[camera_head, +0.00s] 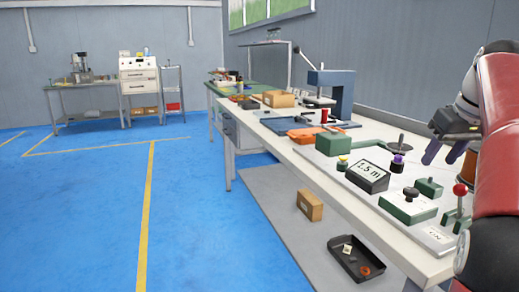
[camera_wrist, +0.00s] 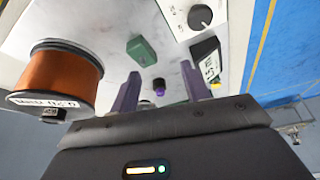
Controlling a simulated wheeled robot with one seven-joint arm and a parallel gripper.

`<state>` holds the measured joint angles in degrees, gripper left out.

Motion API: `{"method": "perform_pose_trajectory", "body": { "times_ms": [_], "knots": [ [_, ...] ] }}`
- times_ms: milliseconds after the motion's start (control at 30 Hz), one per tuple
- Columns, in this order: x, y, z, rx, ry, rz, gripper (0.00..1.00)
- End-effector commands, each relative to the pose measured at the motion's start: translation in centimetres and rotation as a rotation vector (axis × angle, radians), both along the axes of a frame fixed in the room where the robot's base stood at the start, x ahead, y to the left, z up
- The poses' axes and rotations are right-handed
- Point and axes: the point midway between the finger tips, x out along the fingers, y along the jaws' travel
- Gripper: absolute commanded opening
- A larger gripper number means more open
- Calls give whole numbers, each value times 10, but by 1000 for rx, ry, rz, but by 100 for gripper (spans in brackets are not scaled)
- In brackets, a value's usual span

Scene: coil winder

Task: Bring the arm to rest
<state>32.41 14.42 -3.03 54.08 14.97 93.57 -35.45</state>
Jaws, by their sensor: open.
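My gripper (camera_head: 445,152) is at the right of the head view, above the white workbench (camera_head: 420,262), beside the red and grey links of my arm. In the wrist view its two purple fingers (camera_wrist: 163,92) stand apart with nothing between them. Past the fingers, a dark knob with a purple part (camera_wrist: 159,86) shows on the bench panel. A large spool of copper wire (camera_wrist: 62,75) with a white label is left of the fingers in the wrist view. My arm hides part of the bench's right end in the head view.
A black tray (camera_head: 355,260) and a cardboard box (camera_head: 310,204) lie below. The blue floor at left is clear.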

Motion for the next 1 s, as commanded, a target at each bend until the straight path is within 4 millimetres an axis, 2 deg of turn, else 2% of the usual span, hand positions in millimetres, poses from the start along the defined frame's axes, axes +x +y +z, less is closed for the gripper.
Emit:
{"method": "perform_pose_trajectory", "body": {
  "times_ms": [267,433,533,667,800,1000],
  "knots": [
    [-14,43,-6,5,-7,-21,47],
    [-31,81,-19,7,-12,-40,47],
    [-49,111,-33,7,-19,-51,47],
    [-87,156,-66,5,-33,-63,47],
    [-132,195,-113,0,-52,-72,47],
    [-192,230,-185,-3,-82,-66,47]
  ]
}}
